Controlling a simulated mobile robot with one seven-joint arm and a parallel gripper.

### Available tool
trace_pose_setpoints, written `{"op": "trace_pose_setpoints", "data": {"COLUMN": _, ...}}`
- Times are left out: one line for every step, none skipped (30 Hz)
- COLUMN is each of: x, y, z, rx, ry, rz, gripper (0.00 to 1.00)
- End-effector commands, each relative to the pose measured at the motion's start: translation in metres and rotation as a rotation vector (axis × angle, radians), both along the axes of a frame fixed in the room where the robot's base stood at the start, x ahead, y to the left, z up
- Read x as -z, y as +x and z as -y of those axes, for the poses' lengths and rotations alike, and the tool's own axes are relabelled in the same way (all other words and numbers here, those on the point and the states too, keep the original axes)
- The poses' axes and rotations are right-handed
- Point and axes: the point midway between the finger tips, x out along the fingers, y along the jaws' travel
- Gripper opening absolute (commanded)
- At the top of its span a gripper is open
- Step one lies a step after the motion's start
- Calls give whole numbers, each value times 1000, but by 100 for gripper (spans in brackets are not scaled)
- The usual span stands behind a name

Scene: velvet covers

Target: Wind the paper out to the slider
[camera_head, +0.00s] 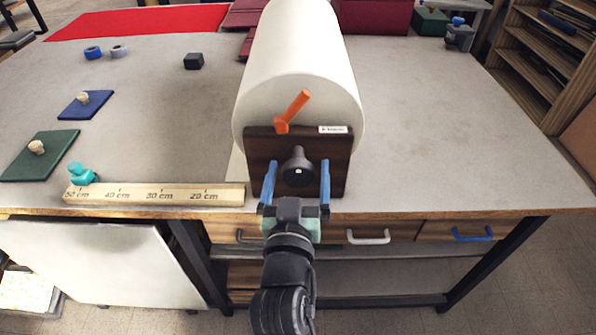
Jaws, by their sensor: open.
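A large white paper roll (300,65) lies on the grey table with its near end in a dark wooden end plate (262,150). A black knob (299,170) and an orange lever (295,108) are on that end. My gripper (297,178) is open, its two blue fingers on either side of the knob; I cannot tell whether they touch it. A wooden ruler (150,195) marked in centimetres runs left from the end plate along the front edge. A teal slider (81,174) sits near its 50 cm mark. A narrow strip of paper (237,165) shows at the roll's left.
A green board (50,150) and a blue board (75,108), each with a wooden knob, lie at left. Tape rolls (94,53) and a black block (193,61) lie farther back. Red cloth (140,20) covers the back left.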

Motion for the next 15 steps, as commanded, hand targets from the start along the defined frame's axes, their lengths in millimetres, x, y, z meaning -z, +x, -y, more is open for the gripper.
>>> {"op": "trace_pose_setpoints", "data": {"x": 0, "y": 0, "z": 0, "rx": 0, "ry": 0, "rz": 0, "gripper": 97}}
{"op": "trace_pose_setpoints", "data": {"x": 0, "y": 0, "z": 0, "rx": 0, "ry": 0, "rz": 0, "gripper": 94}}
{"op": "trace_pose_setpoints", "data": {"x": 0, "y": 0, "z": 0, "rx": 0, "ry": 0, "rz": 0, "gripper": 87}}
{"op": "trace_pose_setpoints", "data": {"x": 0, "y": 0, "z": 0, "rx": 0, "ry": 0, "rz": 0, "gripper": 81}}
{"op": "trace_pose_setpoints", "data": {"x": 0, "y": 0, "z": 0, "rx": 0, "ry": 0, "rz": 0, "gripper": 76}}
{"op": "trace_pose_setpoints", "data": {"x": 0, "y": 0, "z": 0, "rx": 0, "ry": 0, "rz": 0, "gripper": 69}}
{"op": "trace_pose_setpoints", "data": {"x": 0, "y": 0, "z": 0, "rx": 0, "ry": 0, "rz": 0, "gripper": 63}}
{"op": "trace_pose_setpoints", "data": {"x": 0, "y": 0, "z": 0, "rx": 0, "ry": 0, "rz": 0, "gripper": 58}}
{"op": "trace_pose_setpoints", "data": {"x": 0, "y": 0, "z": 0, "rx": 0, "ry": 0, "rz": 0, "gripper": 51}}
{"op": "trace_pose_setpoints", "data": {"x": 0, "y": 0, "z": 0, "rx": 0, "ry": -1, "rz": 0, "gripper": 45}}
{"op": "trace_pose_setpoints", "data": {"x": 0, "y": 0, "z": 0, "rx": 0, "ry": -1, "rz": 0, "gripper": 40}}
{"op": "trace_pose_setpoints", "data": {"x": 0, "y": 0, "z": 0, "rx": 0, "ry": -1, "rz": 0, "gripper": 33}}
{"op": "trace_pose_setpoints", "data": {"x": 0, "y": 0, "z": 0, "rx": 1, "ry": -1, "rz": 0, "gripper": 27}}
{"op": "trace_pose_setpoints", "data": {"x": 0, "y": 0, "z": 0, "rx": 1, "ry": -1, "rz": 0, "gripper": 22}}
{"op": "trace_pose_setpoints", "data": {"x": 0, "y": 0, "z": 0, "rx": 1, "ry": -1, "rz": 0, "gripper": 15}}
